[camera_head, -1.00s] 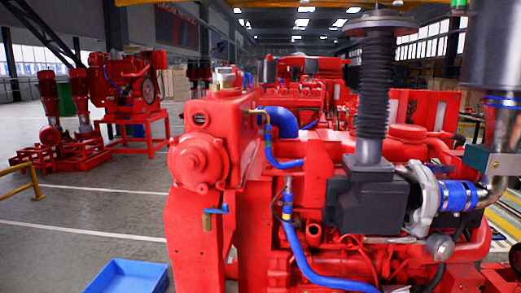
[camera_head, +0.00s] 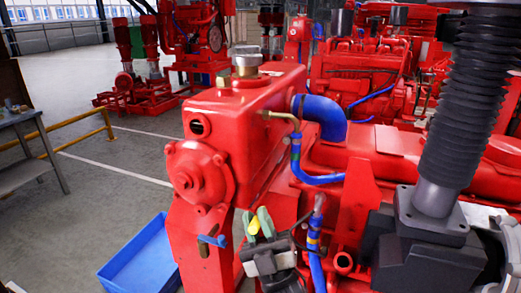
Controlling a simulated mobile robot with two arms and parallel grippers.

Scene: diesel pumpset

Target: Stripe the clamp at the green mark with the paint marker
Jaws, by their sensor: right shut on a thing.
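My right gripper (camera_head: 258,226) is low in the middle of the head view, in front of the red engine (camera_head: 225,135). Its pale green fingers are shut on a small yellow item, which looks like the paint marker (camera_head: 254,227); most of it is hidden. A second blue hose (camera_head: 296,155) bends below a brass elbow. The bands are too small to tell which is the marked clamp. The marker looks apart from both hoses. My left gripper is not in view.
A black ribbed column (camera_head: 465,95) on a dark block stands at the right. A blue bin (camera_head: 145,262) is on the floor at lower left. A grey table (camera_head: 22,120) and yellow rail (camera_head: 85,118) stand at the left. A blue-handled valve (camera_head: 213,241) juts from the engine front.

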